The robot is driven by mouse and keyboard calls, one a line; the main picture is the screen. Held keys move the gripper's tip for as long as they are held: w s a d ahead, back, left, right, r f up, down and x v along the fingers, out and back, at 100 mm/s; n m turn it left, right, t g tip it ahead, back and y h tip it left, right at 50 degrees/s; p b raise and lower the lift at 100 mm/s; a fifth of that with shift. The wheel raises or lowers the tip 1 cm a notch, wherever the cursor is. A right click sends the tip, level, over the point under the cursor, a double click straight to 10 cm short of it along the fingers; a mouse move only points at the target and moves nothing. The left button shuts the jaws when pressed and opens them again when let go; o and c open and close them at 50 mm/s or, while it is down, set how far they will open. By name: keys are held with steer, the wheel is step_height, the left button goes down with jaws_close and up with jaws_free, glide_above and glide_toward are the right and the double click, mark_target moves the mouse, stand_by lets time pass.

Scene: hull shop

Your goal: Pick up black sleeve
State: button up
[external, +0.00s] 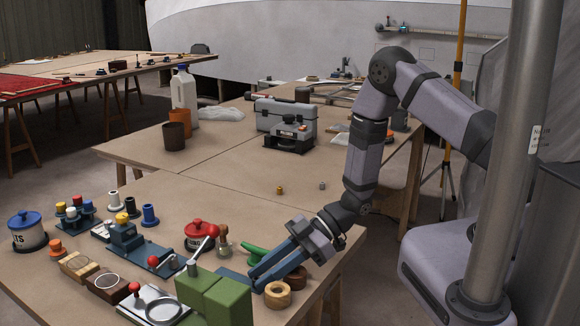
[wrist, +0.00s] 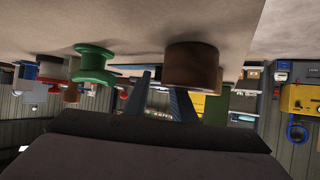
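A small black flanged sleeve (external: 130,206) stands upright on the near bench, between a white sleeve (external: 113,202) and a blue sleeve (external: 150,215). My gripper (external: 257,279) is low over the bench's right side, well to the right of the black sleeve. Its two blue fingers are apart, with nothing visibly held between them. They also show in the wrist view (wrist: 162,100), beside a brown wooden ring (wrist: 192,65) and a green spool (wrist: 92,62). I cannot pick out the black sleeve in the wrist view.
Wooden rings (external: 278,294) lie by the fingers. The bench's back middle is mostly clear.

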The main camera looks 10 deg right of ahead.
steer(key=shift+a+f, duration=0.15)
steer(key=shift+a, duration=0.05)
jaws_close()
step_height(320, 180, up, 10)
stand_by(0.9)
